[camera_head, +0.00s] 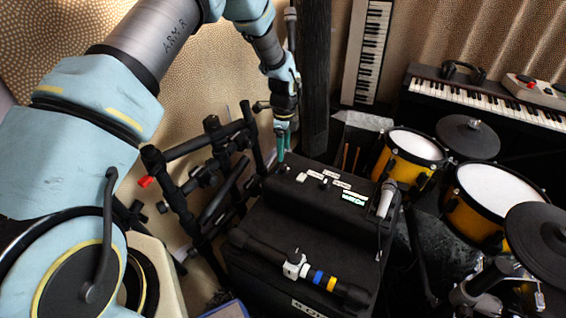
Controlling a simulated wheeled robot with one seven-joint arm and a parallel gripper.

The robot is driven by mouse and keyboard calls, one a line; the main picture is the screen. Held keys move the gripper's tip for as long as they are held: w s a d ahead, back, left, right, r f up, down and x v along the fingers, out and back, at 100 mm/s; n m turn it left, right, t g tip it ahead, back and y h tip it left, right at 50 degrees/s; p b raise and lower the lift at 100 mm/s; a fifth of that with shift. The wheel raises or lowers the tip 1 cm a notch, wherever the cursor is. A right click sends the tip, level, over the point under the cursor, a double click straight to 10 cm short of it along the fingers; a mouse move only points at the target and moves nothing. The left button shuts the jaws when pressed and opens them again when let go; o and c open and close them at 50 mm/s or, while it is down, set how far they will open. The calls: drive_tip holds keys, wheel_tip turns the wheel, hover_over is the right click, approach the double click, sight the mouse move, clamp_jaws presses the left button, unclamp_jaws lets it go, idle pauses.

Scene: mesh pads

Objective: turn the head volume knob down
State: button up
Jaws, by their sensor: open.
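A black amp head (285,192) lies on a larger black cabinet in the middle of the view. Its top face carries small knobs, one near the left end (283,169) and one near the middle (323,184), with pale and green labels beside them. The labels are too small to read, so I cannot tell which knob is the head volume knob. My gripper (281,152) has teal fingers and points down at the far left end of the amp head, near the left knob. It is open and appears to hold nothing. Contact with the knob cannot be made out.
A microphone (386,200) stands at the amp's right end. A black bar with coloured bands (322,279) lies across the cabinet (262,225) in front. A black tube rack (205,175) is left, yellow drums (411,160) are right, and a keyboard (369,45) stands behind.

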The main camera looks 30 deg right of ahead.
sight(283, 167)
wheel_tip(283, 167, down, 7)
drive_tip(key=shift+f+p, duration=0.1)
drive_tip(key=shift+p, duration=0.45)
drive_tip(key=shift+c, duration=0.2)
clamp_jaws()
